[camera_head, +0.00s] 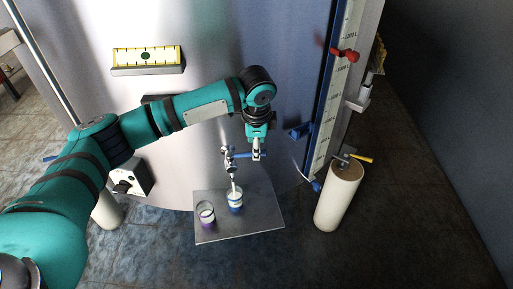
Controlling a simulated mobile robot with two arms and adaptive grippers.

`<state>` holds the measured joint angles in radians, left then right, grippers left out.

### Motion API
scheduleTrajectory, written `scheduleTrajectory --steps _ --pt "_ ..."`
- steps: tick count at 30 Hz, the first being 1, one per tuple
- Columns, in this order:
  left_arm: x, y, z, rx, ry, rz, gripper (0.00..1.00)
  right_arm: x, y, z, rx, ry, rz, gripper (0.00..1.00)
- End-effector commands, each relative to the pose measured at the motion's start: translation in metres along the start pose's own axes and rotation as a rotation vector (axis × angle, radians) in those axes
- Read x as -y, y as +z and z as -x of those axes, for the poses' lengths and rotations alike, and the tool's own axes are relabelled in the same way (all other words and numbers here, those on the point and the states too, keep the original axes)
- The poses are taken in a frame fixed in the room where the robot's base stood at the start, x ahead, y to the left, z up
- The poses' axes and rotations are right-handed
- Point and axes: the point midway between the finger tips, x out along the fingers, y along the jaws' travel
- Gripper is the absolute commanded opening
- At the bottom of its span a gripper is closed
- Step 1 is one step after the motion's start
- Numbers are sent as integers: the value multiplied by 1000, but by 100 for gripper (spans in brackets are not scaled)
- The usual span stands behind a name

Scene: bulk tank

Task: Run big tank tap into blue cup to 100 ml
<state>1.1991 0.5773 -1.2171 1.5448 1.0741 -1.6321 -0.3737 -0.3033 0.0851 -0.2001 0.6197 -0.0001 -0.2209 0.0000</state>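The big steel tank (210,60) fills the middle of the view. Its small metal tap (227,153) sticks out low on the front, with a blue lever (243,156) pointing right. The blue cup (235,203) stands upright under the tap on a metal shelf (262,215). A pale streak runs from the tap down to the cup; I cannot tell whether it is spout or liquid, nor read the cup's level. My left gripper (257,148) points down at the lever's right end, touching or very close. Its fingers are too small to judge. My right gripper is out of view.
A purple-banded cup (206,213) stands left of the blue cup on the shelf. A level scale (336,90) with a red clamp (344,55) runs up the tank's right side. A pale tank leg (339,195) stands at right. The tiled floor at right is clear.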

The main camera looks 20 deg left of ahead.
Motion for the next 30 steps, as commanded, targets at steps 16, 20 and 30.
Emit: scheduleTrajectory --steps 16,20,30 --pt "0 0 -34 -1 0 0 44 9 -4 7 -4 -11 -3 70" --pt "0 0 -34 -1 0 0 35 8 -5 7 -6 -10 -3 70" --pt "0 0 -34 -1 0 0 0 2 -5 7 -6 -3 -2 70"
